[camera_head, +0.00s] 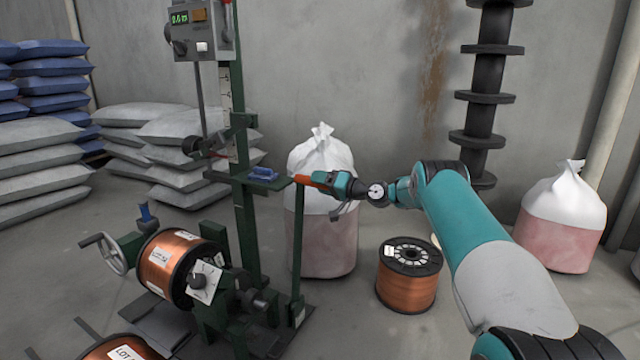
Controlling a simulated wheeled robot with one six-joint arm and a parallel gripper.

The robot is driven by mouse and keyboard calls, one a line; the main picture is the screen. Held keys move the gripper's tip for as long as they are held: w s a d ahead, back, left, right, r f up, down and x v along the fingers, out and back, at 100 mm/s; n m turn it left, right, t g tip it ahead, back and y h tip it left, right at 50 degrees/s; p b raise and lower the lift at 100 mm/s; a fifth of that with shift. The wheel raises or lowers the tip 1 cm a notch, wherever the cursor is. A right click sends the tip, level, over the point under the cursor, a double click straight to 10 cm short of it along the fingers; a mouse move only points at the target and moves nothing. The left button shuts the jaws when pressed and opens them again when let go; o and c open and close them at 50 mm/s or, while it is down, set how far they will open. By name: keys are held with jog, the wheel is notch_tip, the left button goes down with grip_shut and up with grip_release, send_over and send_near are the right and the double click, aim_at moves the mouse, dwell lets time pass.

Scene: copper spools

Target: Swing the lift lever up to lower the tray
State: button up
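A green winding stand holds a small green tray (247,179) on its post, with a blue object (263,173) lying on it. An orange grip (301,179), which looks like the lift lever's handle, sits just right of the tray, at the top of a thin upright green bar (298,245). It lies nearly level. My gripper (318,181) reaches in from the right and meets the right end of the orange grip. Its fingers are too small and overlapped to show whether they are closed around the grip.
A copper spool (168,262) sits in the stand, beside a handwheel (103,254). Another spool (408,285) stands on the floor below my arm. White-topped sacks (322,155) (563,205) stand behind and at right. Stacked bags (160,125) fill the left. A control box (200,30) tops the stand.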

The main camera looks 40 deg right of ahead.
jog(key=shift+s+d+r+p, duration=0.15)
jog(key=shift+s+p, duration=0.15)
jog(key=shift+s, duration=0.05)
jog(key=f+b+v, duration=0.1)
jog(key=b+v, duration=1)
jog(key=v, duration=0.3)
jog(key=shift+d+b, duration=0.4)
jog(key=shift+d, duration=0.15)
jog(key=shift+s+b, duration=0.15)
jog(key=shift+b, duration=0.55)
jog(key=b, duration=0.6)
jog(key=shift+s+d, duration=0.15)
jog(key=shift+s, duration=0.25)
jog(key=s+b, duration=0.1)
jog(key=b, duration=0.3)
jog(key=shift+r+b, duration=0.25)
jog(key=shift+b, duration=0.15)
